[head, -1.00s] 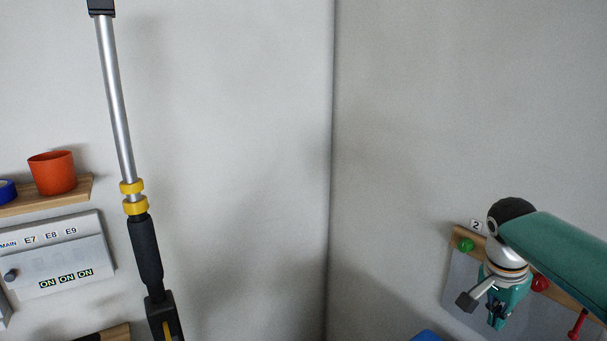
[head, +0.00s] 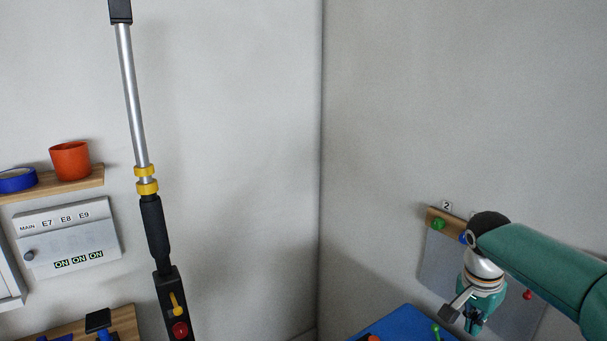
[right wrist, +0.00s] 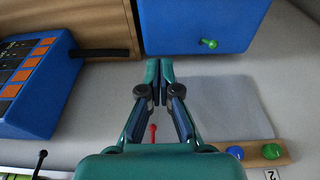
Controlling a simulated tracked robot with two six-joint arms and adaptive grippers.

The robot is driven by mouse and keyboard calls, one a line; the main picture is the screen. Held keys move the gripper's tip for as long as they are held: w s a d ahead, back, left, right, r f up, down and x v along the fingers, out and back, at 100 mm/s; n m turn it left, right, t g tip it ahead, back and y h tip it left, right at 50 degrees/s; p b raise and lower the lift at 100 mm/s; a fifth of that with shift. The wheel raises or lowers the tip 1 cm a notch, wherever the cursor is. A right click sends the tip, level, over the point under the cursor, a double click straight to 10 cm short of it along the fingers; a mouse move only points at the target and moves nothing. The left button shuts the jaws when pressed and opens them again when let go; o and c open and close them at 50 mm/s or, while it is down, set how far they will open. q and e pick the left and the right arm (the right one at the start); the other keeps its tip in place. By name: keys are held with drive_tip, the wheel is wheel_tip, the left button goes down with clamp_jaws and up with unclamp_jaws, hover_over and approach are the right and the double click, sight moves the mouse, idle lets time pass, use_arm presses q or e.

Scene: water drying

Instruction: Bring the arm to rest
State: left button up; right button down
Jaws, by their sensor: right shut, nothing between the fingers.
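My right arm comes in from the right in the head view, and its gripper (head: 474,322) hangs in front of the grey panel on the right wall. In the right wrist view the same gripper (right wrist: 159,82) has its fingertips together with nothing between them. It points toward the gap beside a blue box (right wrist: 200,25). My left gripper does not show in either view.
A panel marked 2 (head: 432,262) with coloured knobs is behind my right gripper. A blue box (head: 408,325) stands below it. On the left are a switch box (head: 75,245), a shelf (head: 90,181) with an orange cup (head: 70,161), and a tall pole (head: 131,95).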

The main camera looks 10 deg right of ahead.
drive_tip(key=s+a+f+n+y, duration=0.1)
drive_tip(key=a+f+n+y, duration=0.1)
drive_tip(key=a+f, duration=0.55)
drive_tip(key=s+a+f+n+y, duration=0.1)
drive_tip(key=a+f+n, duration=0.25)
drive_tip(key=f, duration=0.65)
drive_tip(key=s+a+f+n+y, duration=0.1)
drive_tip(key=a+f+n+y, duration=0.1)
drive_tip(key=a+f, duration=0.55)
drive_tip(key=s+a+f+n, duration=0.1)
drive_tip(key=s+a+f, duration=0.25)
drive_tip(key=s, duration=0.25)
drive_tip(key=s+a+f+n+y, duration=0.1)
drive_tip(key=s+a+f, duration=0.1)
drive_tip(key=s+f, duration=0.35)
drive_tip(key=s+a+f+n, duration=0.1)
drive_tip(key=s+a+f, duration=0.15)
drive_tip(key=s, duration=0.45)
use_arm(q)
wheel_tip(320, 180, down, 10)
drive_tip(key=b, duration=1)
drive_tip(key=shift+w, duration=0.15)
use_arm(e)
wheel_tip(320, 180, down, 11)
drive_tip(key=shift+w+d+r, duration=0.15)
drive_tip(key=shift+w+d, duration=0.15)
